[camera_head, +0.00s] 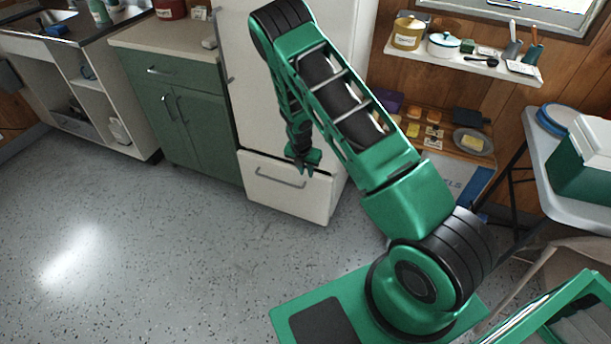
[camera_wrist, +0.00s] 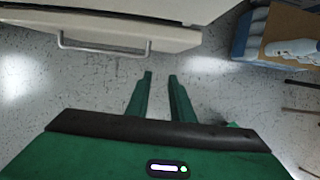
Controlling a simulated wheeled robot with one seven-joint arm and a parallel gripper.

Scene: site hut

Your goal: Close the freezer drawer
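The freezer drawer (camera_head: 285,190) is the low white front at the bottom of the white fridge (camera_head: 240,105), with a grey bar handle (camera_head: 279,180). The drawer front stands out a little from the fridge body, so it looks partly open. In the wrist view the drawer (camera_wrist: 130,25) is at the top, with its handle (camera_wrist: 100,48) facing me. My gripper (camera_head: 304,168) is in front of the drawer's upper edge, right of the handle. In the wrist view my gripper (camera_wrist: 161,76) has its two fingers apart with nothing between them, and bare floor shows beyond them.
Green cabinets (camera_head: 185,110) stand left of the fridge. A low wooden shelf (camera_head: 445,140) with food items is to the right. A folding table (camera_head: 540,150) with a green cooler (camera_head: 585,165) stands at the far right. The speckled floor (camera_head: 130,240) at left and in front is clear.

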